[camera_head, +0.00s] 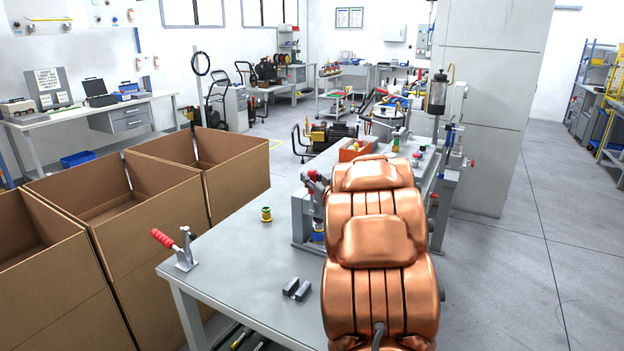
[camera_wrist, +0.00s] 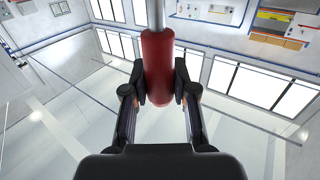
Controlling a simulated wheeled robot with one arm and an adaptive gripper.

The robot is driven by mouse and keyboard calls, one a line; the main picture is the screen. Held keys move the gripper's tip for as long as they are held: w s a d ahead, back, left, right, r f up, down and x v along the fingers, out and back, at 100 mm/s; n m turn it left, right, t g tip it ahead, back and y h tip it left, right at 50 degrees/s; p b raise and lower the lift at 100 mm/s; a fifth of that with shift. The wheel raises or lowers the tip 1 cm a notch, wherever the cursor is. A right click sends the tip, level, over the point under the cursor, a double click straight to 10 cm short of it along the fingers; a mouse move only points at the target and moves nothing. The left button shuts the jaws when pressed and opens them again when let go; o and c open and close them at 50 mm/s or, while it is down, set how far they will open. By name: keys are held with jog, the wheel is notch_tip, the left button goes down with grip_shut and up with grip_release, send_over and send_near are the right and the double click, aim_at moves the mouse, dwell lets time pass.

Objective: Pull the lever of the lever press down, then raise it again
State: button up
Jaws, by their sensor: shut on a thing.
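In the wrist view, a red cylindrical handle grip (camera_wrist: 157,66) on a pale metal rod (camera_wrist: 155,12) sits between the two black fingers of my gripper (camera_wrist: 160,88). The fingers press it from both sides, so my gripper is shut on the red handle. In the head view, a grey metal press-like frame (camera_head: 302,222) stands on the bench, largely hidden behind my copper-coloured arm. A small red part shows near its top (camera_head: 314,178). My gripper and the lever are hidden there by the arm, so the lever's angle to the press cannot be told.
The grey bench (camera_head: 235,262) bears a red-handled toggle clamp (camera_head: 180,250), a green-yellow bushing (camera_head: 266,214) and dark blocks (camera_head: 297,289). Large open cardboard boxes (camera_head: 150,225) stand left of it. A grey pillar (camera_head: 484,110) rises behind. Floor at right is clear.

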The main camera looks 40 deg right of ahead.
grip_shut()
jog(key=shift+s+d+f+b, duration=0.1)
jog(key=shift+s+f+b, duration=0.1)
jog(key=shift+s+b, duration=0.15)
jog(key=s+m+t+b, duration=0.1)
jog(key=s+m+t+h+b, duration=0.1)
jog(key=s+d+t, duration=0.1)
jog(key=shift+f+m+h+b, duration=0.25)
jog(key=shift+m+h+b, duration=0.15)
jog(key=o, duration=0.8)
grip_release()
